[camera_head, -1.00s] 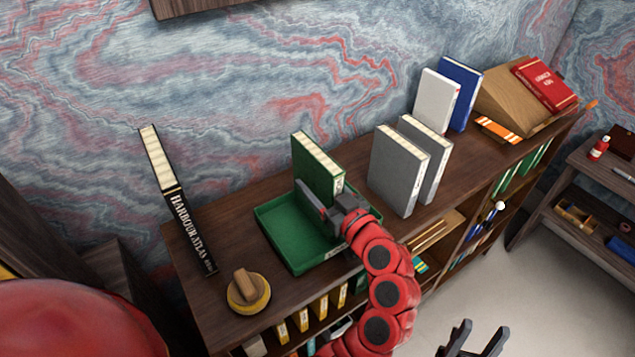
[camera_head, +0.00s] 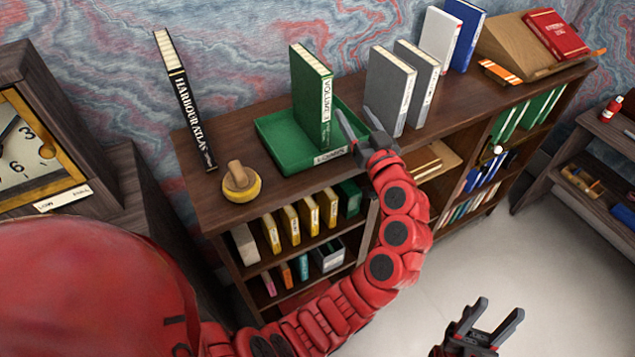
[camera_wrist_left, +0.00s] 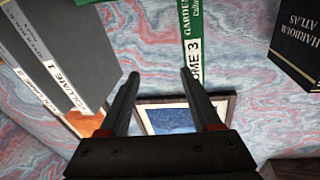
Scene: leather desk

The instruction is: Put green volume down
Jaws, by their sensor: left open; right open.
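The green volume (camera_head: 312,100) stands upright in the green tray (camera_head: 280,150) on top of the bookcase, its labelled spine facing front right. In the left wrist view, part of the green volume (camera_wrist_left: 192,28) shows at the top, beyond the fingertips. My left gripper (camera_head: 356,112) is open and empty, just right of the green volume and apart from it. Its two fingers (camera_wrist_left: 159,75) show nothing held between them. My right gripper (camera_head: 499,308) is open and empty, low over the floor at the bottom right.
Grey volumes (camera_head: 390,90) stand close to the right of my left gripper. The black Harbour Atlas (camera_head: 185,100) leans at the left, with a round yellow-and-wood object (camera_head: 241,184) before it. A wooden stand (camera_head: 505,50) holds a red book (camera_head: 556,34). Bare bookcase top lies between.

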